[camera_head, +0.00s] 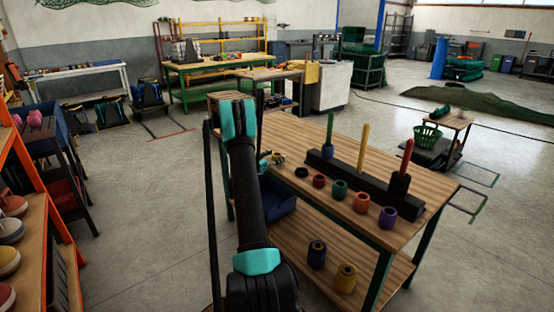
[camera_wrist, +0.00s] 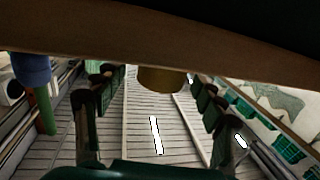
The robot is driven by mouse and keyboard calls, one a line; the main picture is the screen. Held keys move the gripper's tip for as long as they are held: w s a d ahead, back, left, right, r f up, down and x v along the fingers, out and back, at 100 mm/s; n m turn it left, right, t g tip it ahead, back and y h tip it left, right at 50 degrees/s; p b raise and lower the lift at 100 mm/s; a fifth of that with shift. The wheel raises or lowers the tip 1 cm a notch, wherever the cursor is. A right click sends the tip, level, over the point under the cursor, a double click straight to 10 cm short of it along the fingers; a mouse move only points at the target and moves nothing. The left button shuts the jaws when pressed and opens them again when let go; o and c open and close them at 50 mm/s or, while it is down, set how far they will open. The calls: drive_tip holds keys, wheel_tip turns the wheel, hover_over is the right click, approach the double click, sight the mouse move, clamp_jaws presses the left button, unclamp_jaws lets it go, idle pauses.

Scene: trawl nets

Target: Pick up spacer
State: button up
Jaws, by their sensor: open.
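Several spacers stand in a row on the wooden table (camera_head: 431,179) in the head view: dark red (camera_head: 319,181), green (camera_head: 340,190), orange-red (camera_head: 361,203) and purple (camera_head: 387,217). A blue spacer (camera_head: 317,254) and a yellow spacer (camera_head: 346,278) stand on the lower shelf. A black base (camera_head: 365,186) carries green, yellow and red pegs. My gripper (camera_wrist: 155,112) is open in the wrist view, its two fingers apart with nothing between them. A yellow-brown cylinder (camera_wrist: 160,79) shows beyond them, against a wooden edge (camera_wrist: 200,67); I cannot tell which piece it is.
A low black ring (camera_head: 301,172) lies on the table by the row. A blue bin (camera_head: 279,197) is under the tabletop. The grey floor (camera_head: 140,215) between rack and table is clear.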

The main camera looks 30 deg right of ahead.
drive_tip(key=shift+x, duration=0.8)
drive_tip(key=c, duration=1.2)
drive_tip(key=shift+r, duration=0.15)
drive_tip(key=shift+c, duration=0.2)
